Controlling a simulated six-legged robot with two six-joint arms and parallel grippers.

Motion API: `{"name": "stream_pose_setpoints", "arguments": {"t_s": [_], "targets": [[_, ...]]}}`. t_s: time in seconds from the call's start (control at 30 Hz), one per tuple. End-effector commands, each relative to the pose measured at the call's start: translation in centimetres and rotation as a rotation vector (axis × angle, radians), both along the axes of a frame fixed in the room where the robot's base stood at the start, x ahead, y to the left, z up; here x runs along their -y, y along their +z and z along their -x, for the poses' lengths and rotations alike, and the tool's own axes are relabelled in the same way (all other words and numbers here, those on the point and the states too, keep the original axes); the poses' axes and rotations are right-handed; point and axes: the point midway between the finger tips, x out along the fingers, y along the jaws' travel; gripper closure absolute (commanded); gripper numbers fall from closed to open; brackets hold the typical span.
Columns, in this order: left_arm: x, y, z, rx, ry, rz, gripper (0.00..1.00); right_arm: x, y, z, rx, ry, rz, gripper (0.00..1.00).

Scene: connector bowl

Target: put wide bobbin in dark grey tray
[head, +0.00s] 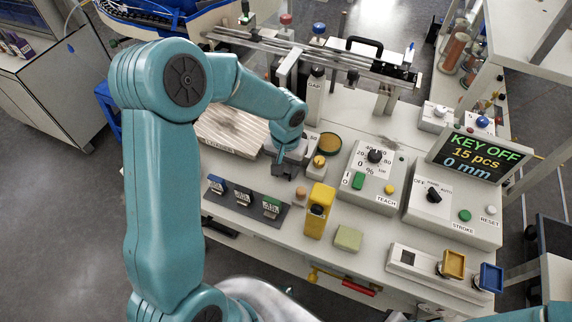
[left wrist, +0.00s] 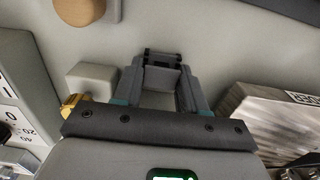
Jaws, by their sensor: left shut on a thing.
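My left gripper (head: 284,171) is low over the bench, just behind the dark base with the row of small labelled holders. In the left wrist view its fingers (left wrist: 163,85) are shut on a small grey piece (left wrist: 162,77), apparently the wide bobbin; the fingers hide much of it. In the head view the gripper and wrist hide the held piece. The middle holder (head: 244,194), dark grey between a blue and a green one, may be the dark grey tray; its inside is not clear. My right gripper is not in view.
A ribbed metal plate (head: 230,132) lies behind and left of the gripper. A control box (head: 374,176) is farther right. The bench front has some bare room.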

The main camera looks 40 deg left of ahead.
Motion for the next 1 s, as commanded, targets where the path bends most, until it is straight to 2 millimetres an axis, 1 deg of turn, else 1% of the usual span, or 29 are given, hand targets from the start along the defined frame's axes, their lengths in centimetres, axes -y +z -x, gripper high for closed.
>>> {"name": "stream_pose_setpoints", "arguments": {"t_s": [0.13, 0.17, 0.2, 0.23, 0.5, 0.57, 0.63, 0.77, 0.9, 1.0], "targets": [[0.0, -0.5, 0.0, 0.0, 0.0, 0.0, 0.87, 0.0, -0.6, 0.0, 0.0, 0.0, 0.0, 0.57], [0.0, -0.3, 0.0, 0.0, 0.0, 0.0, 0.49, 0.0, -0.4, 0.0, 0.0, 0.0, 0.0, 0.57], [0.0, -0.3, 0.0, 0.0, 0.0, 0.0, 0.36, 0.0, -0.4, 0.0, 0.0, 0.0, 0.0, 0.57], [0.0, -0.3, 0.0, 0.0, 0.0, 0.0, 0.33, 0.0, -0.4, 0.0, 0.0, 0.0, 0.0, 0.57], [0.0, -0.2, 0.0, 0.0, 0.0, 0.0, 0.33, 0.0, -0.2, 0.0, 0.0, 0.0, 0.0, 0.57], [0.0, 0.2, 0.0, 0.0, 0.0, 0.0, 0.33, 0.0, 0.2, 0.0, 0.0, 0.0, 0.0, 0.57], [0.0, 0.9, -0.1, 0.004, 0.001, -0.002, 0.33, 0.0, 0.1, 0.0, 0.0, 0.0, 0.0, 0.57], [0.0, 3.6, -0.1, 0.006, 0.0, -0.001, 0.33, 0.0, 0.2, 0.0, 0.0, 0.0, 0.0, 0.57], [0.0, 7.0, -0.1, 0.006, 0.001, 0.0, 0.33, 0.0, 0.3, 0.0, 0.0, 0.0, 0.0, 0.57], [0.0, 9.1, -0.1, 0.005, 0.0, -0.001, 0.33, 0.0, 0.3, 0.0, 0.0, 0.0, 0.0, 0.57]]}}
